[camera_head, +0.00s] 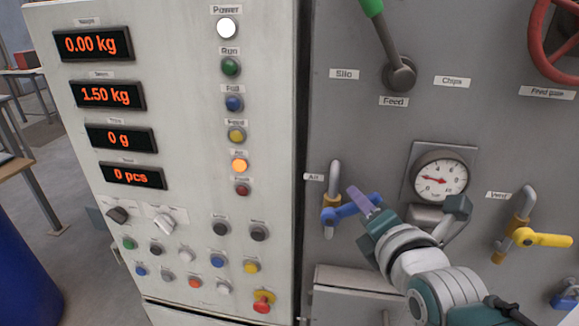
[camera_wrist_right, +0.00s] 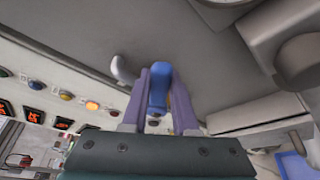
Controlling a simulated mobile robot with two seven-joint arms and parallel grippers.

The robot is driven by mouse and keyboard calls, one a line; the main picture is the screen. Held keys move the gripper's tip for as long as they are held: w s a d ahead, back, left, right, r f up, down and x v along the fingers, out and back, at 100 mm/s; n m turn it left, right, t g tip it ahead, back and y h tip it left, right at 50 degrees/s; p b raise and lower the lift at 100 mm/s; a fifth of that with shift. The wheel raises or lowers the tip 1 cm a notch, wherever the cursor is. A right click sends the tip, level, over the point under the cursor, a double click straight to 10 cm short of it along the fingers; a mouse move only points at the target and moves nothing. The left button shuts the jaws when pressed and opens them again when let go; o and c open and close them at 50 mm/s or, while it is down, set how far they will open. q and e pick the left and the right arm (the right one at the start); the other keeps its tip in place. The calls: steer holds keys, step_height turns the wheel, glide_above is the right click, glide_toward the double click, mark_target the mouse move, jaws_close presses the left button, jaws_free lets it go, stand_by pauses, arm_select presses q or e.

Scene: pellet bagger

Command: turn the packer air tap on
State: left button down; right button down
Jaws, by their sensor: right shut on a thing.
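The air tap is a brass valve on a grey pipe (camera_head: 334,172), beside the label "Air" (camera_head: 313,177), on the grey machine panel. Its blue handle (camera_head: 340,213) points right and slightly up from the valve, lying across the pipe. My right gripper (camera_head: 362,202) comes in from the lower right, its purple fingers at the handle. In the right wrist view the blue handle (camera_wrist_right: 159,82) stands between the two fingers, and the gripper (camera_wrist_right: 160,90) is shut on it. The fingers hide part of the handle. My left gripper is not in view.
A pressure gauge (camera_head: 440,178) sits just right of the tap. The yellow-handled vent tap (camera_head: 541,238) is farther right. The control cabinet (camera_head: 190,110) with displays, buttons and a lit amber lamp (camera_head: 239,165) stands left. A ledge (camera_head: 350,278) juts out below.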

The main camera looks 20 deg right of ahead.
steer(key=c, duration=0.7)
jaws_free()
steer(key=shift+p+v, duration=3.15)
steer(key=shift+v, duration=1.8)
